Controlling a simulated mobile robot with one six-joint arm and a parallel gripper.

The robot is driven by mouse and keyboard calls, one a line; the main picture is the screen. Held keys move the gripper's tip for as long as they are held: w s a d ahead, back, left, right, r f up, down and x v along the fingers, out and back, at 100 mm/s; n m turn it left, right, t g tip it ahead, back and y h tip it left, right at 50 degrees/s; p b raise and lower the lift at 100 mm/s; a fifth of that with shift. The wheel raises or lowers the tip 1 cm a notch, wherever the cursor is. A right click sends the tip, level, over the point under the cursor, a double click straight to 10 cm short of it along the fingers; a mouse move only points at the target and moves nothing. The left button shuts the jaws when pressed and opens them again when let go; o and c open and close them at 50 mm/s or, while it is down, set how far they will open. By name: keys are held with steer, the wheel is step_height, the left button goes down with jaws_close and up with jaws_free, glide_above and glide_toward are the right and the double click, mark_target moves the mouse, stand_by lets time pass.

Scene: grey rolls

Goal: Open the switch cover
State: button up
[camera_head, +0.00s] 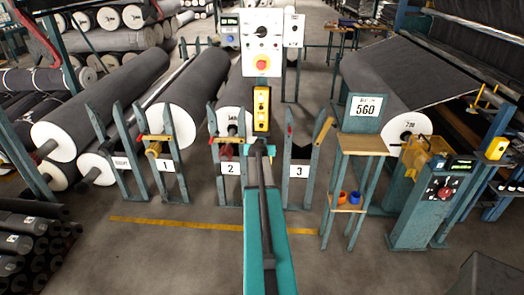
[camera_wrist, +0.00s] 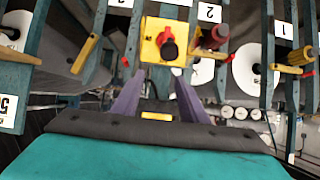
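A clear yellow cover (camera_head: 418,156) sits at the top of the teal pedestal (camera_head: 408,215) at the right in the head view. A dark panel with a red knob (camera_head: 444,190) shows uncovered below it; how the cover is hinged is unclear. In the wrist view, which is upside down, a yellow switch box (camera_wrist: 165,42) with a red and black knob lies beyond my gripper (camera_wrist: 158,75). The two purple fingers stand apart with nothing seen between them. In the head view my arm reaches forward at the middle, left of the pedestal.
Teal stands numbered 1 (camera_head: 165,166), 2 (camera_head: 231,168) and 3 (camera_head: 299,170) stand in a row ahead. Large grey rolls (camera_head: 190,95) lie behind them. A small shelf stand (camera_head: 362,145) is between stand 3 and the pedestal. Floor is clear in front.

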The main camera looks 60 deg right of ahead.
steer(key=shift+w+a, duration=0.1)
steer(key=shift+w+a, duration=0.1)
steer(key=shift+a, duration=0.05)
steer(key=shift+a+r, duration=0.1)
steer(key=b+v, duration=0.4)
steer(key=v, duration=0.9)
steer(key=shift+s, duration=0.4)
steer(key=shift+r, duration=0.1)
